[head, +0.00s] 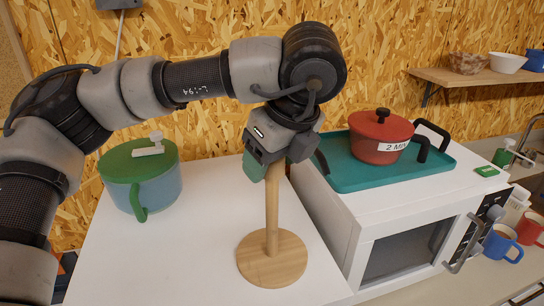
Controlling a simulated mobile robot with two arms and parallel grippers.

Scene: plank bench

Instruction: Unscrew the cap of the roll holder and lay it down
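The wooden roll holder has a round base (258,268) and an upright post (272,215), standing on the white top. My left gripper (276,158) points down at the top of the post from above. The gripper hides the post's upper end, so I cannot see the cap or tell whether the fingers touch it. A green piece (253,168) shows just left of the post under the gripper; I cannot tell what it belongs to. How far the fingers are apart is hidden. My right gripper is not in view.
A green-lidded pot (160,190) stands to the left. On the right, a teal tray (358,179) with a red pot (380,143) sits on a white microwave (425,205). Mugs (502,243) stand far right. The white top (210,250) around the base is clear.

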